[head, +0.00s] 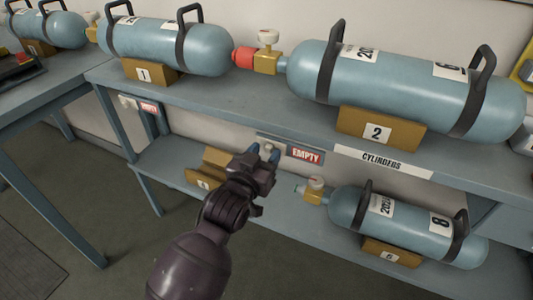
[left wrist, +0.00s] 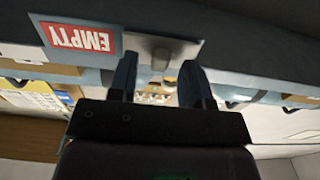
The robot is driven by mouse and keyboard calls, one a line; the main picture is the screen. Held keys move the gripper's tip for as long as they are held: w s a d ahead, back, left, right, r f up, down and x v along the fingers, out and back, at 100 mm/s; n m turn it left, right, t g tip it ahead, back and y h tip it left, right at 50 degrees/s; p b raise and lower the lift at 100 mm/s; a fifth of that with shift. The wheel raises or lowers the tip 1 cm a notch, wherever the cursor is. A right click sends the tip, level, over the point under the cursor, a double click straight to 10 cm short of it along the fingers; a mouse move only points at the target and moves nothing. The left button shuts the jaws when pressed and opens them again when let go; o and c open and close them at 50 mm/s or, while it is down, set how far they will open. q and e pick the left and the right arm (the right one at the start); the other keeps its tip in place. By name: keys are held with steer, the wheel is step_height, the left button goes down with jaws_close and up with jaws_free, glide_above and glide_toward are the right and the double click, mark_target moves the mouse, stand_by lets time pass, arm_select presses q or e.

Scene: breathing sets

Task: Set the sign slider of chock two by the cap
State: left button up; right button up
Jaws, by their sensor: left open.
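Chock two (head: 352,124) is a yellow block marked 2 on the upper shelf, under a large blue cylinder (head: 400,80). That cylinder's brass valve (head: 266,62) has a red cap (head: 243,57) on its outlet. Below, on the shelf edge, a grey metal slider (head: 270,140) sits left of a red EMPTY panel (head: 305,154). My left gripper (head: 264,153) is open at the slider. In the left wrist view, the slider's tab (left wrist: 160,52) shows between the fingertips (left wrist: 160,68), with the EMPTY panel (left wrist: 80,38) inverted to the left. Contact cannot be told. My right gripper is not in view.
Cylinder one (head: 165,45) rests on chock one (head: 150,73), with another EMPTY sign (head: 149,108) below it. A smaller cylinder (head: 405,222) and a bare-looking yellow chock (head: 212,160) are on the lower shelf. A CYLINDERS label (head: 382,162) is on the shelf edge.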

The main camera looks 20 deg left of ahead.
arm_select(q)
steer(key=shift+w, duration=0.35)
jaws_close()
